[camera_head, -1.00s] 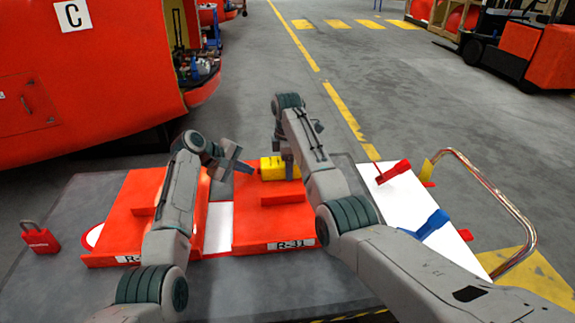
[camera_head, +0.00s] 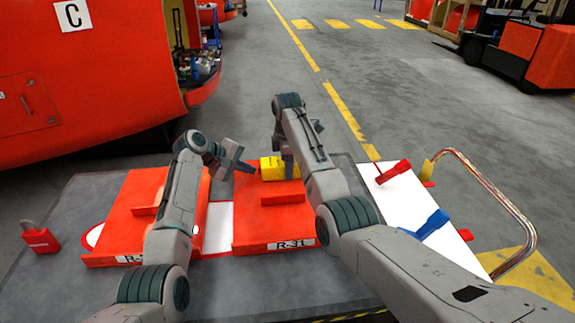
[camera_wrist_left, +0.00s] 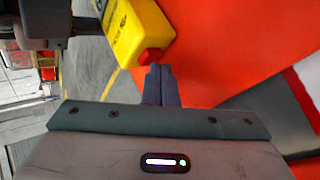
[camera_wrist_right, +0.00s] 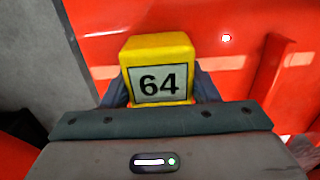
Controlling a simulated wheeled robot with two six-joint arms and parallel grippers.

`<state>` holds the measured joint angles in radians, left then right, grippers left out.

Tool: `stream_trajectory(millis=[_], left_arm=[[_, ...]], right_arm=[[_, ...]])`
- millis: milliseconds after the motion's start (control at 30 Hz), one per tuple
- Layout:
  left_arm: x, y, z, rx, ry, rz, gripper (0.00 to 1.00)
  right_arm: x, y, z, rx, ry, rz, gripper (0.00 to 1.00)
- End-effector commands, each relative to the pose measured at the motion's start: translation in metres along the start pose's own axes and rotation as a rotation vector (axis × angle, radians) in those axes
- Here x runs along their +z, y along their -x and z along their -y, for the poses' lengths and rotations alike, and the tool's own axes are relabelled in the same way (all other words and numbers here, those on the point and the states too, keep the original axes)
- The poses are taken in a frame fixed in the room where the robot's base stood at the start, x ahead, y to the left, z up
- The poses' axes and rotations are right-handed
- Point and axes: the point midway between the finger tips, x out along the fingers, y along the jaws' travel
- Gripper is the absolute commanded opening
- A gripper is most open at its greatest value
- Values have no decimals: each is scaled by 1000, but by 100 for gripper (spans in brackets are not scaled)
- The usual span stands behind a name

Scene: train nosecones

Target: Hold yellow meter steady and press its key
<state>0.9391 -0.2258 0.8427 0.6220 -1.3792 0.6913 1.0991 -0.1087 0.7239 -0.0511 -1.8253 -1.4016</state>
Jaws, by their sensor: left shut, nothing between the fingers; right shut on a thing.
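The yellow meter (camera_head: 270,168) stands at the far edge of the right-hand red panel in the head view. Its face with the number 64 (camera_wrist_right: 160,84) fills the middle of the right wrist view. My right gripper (camera_head: 288,172) is shut on the meter, with a finger on each side of it. My left gripper (camera_head: 252,169) is shut and empty beside the meter's left end. In the left wrist view its closed fingertips (camera_wrist_left: 161,68) are right at the meter's red key (camera_wrist_left: 150,56). I cannot tell whether they touch it.
Two red panels, one on the left (camera_head: 120,215) and one marked R-31 (camera_head: 270,225), lie on a grey table (camera_head: 70,205). A red padlock (camera_head: 40,239) is at left. Red (camera_head: 394,172) and blue (camera_head: 430,224) handled things lie on a white surface at right, near bent copper tubing (camera_head: 500,200).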

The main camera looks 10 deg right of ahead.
Motion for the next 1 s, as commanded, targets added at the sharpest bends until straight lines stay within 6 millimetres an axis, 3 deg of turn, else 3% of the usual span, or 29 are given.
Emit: stream_trajectory(millis=[633,1000], left_arm=[[-8,10,8,0,0,0,0],[-26,35,26,0,1,-2,0]], right_arm=[[0,-2,1,-3,0,0,20],[0,-2,1,-3,0,0,20]])
